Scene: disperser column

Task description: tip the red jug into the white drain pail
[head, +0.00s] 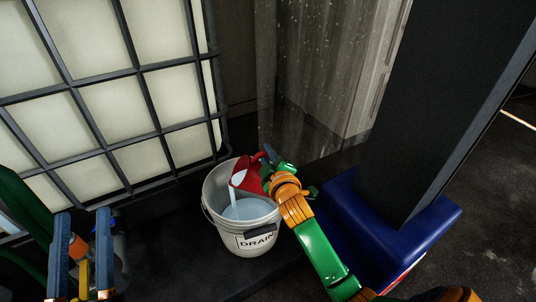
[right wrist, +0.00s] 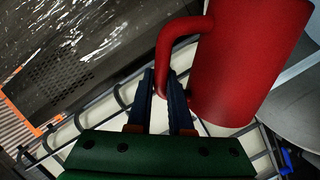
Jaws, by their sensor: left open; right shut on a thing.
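The red jug (head: 248,174) is tilted over the white drain pail (head: 228,236) in the head view. A pale stream runs from its mouth into the pail, where pale blue liquid (head: 245,209) shows. The pail stands upright and is marked "DRAIN". My right gripper (head: 269,160) is shut on the jug's handle. The right wrist view shows the jug (right wrist: 245,65) and its red handle (right wrist: 176,42) between the fingers (right wrist: 168,95). My left gripper (head: 82,252) is open and empty at the lower left of the head view.
A caged pale tank (head: 120,90) stands behind and left of the pail. A dark column (head: 440,90) on a blue base (head: 390,235) stands to the right. A clear, streaked sheet (head: 310,80) is behind the jug.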

